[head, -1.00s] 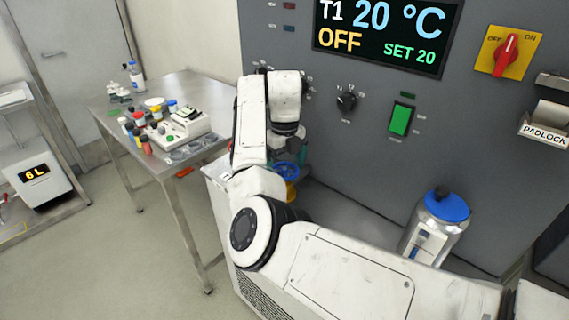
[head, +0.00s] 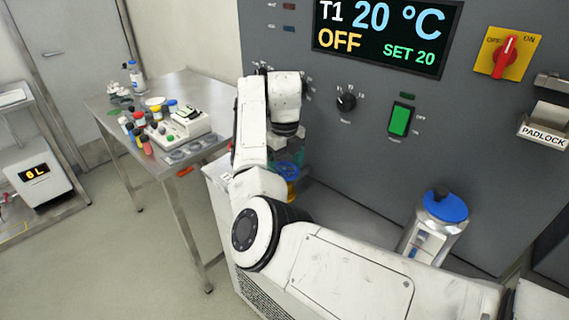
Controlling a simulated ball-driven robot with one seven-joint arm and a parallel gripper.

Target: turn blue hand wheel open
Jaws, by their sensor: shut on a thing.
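The blue hand wheel (head: 289,169) shows in the head view, low and behind my arm, above a yellow part, close to the grey panel. My arm covers much of it. My gripper (head: 286,152) points down right over the wheel and is shut on it, though the fingertips are small and partly hidden. I cannot tell how far the wheel is turned.
The grey control panel (head: 365,110) rises just behind my arm, with knobs and a display reading OFF. A silver flask with a blue lid (head: 445,205) stands at the right. A steel table (head: 190,85) with bottles and small items stands at the left.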

